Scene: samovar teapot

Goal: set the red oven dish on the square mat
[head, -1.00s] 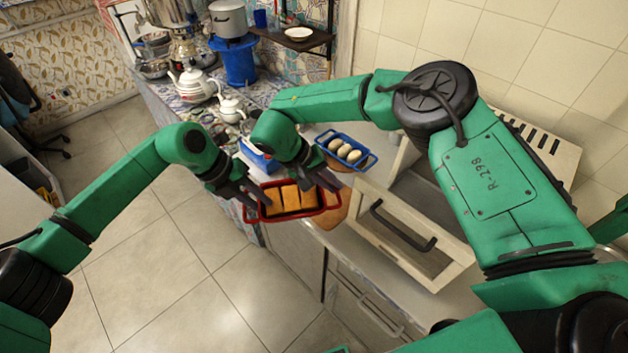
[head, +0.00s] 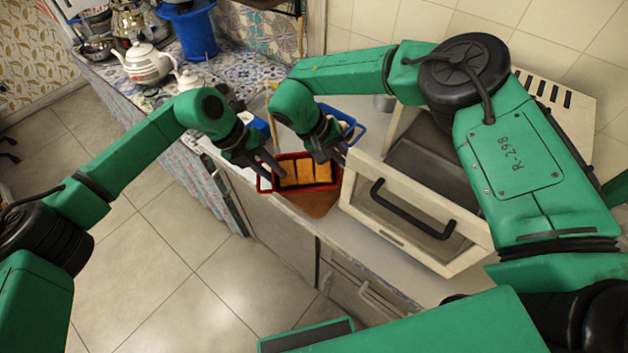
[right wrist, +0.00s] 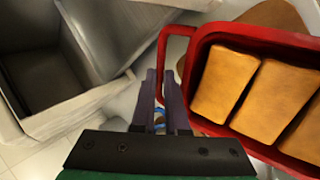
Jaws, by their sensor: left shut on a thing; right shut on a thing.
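The red oven dish (head: 303,186) holds several golden-brown slabs and is level between my two grippers. My left gripper (head: 272,166) is shut on its left end. My right gripper (head: 334,158) is shut on the handle at its right end; the red handle (right wrist: 162,62) lies at my fingertips (right wrist: 162,95) in the right wrist view. A brown mat (head: 314,205) shows beneath and in front of the dish in the head view, mostly hidden by it. I cannot tell whether the dish touches it.
A small oven with a handled door (head: 412,215) stands close right of the dish. A blue dish (head: 350,122) is behind my right gripper. A white teapot (head: 146,64) and a blue stool (head: 190,32) stand at the back left. The counter edge runs along the front.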

